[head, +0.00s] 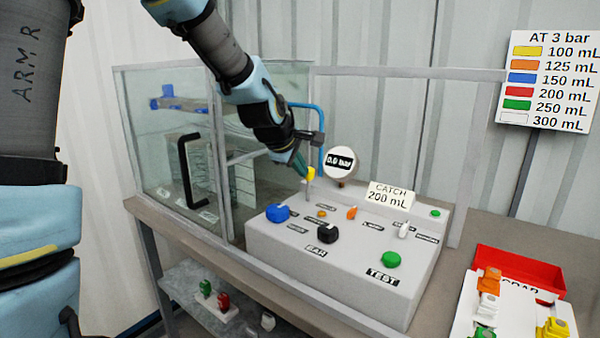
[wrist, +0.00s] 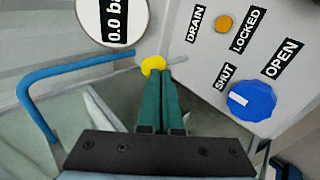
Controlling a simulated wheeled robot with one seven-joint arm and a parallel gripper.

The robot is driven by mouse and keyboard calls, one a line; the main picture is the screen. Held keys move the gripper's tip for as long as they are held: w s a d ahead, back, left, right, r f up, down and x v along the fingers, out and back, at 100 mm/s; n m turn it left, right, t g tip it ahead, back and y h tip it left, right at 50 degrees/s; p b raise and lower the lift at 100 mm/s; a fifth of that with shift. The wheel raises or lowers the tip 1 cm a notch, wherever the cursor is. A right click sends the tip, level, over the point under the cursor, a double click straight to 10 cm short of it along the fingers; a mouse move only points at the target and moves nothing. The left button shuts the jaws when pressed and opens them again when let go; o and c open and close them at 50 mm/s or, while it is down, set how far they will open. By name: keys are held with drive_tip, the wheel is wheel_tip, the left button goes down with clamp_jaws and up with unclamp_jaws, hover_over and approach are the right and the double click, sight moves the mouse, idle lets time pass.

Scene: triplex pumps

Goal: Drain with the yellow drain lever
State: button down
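The yellow drain lever (head: 310,174) stands up at the back left of the grey control box, with a yellow ball top on a thin stem. In the wrist view its yellow top (wrist: 152,64) is right at my fingertips, near the DRAIN label (wrist: 195,24). My gripper (head: 301,165) reaches down from the upper left to the lever's top. Its two green fingers (wrist: 158,80) are together, with no clear gap between them. The yellow top shows at and slightly left of the tips; I cannot tell whether they touch it.
The round gauge (head: 341,162) reads 0.0 bar, close right of the lever. A blue knob (head: 278,213), black knob (head: 328,233) and green button (head: 392,259) are on the box (head: 330,270). A blue pipe (wrist: 70,70) and glass enclosure (head: 170,150) lie left.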

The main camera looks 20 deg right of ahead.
sight(310, 169)
drive_tip(key=shift+w+d+r+g+y+p, duration=0.25)
drive_tip(key=shift+d+r+g+y+p, duration=0.15)
drive_tip(key=shift+d+p, duration=0.2)
drive_tip(key=shift+w+d+r+g+y+p, duration=0.2)
drive_tip(key=shift+d+g+y+p, duration=0.1)
drive_tip(key=shift+d+y+p, duration=0.25)
drive_tip(key=shift+w+d+p, duration=0.1)
drive_tip(key=shift+d+p, duration=0.1)
drive_tip(key=shift+p, duration=0.35)
drive_tip(key=shift+w+d+f+g+y+p, duration=0.2)
drive_tip(key=shift+g+y+p, duration=0.1)
drive_tip(key=shift+y+p, duration=0.15)
drive_tip(key=shift+a, duration=0.1)
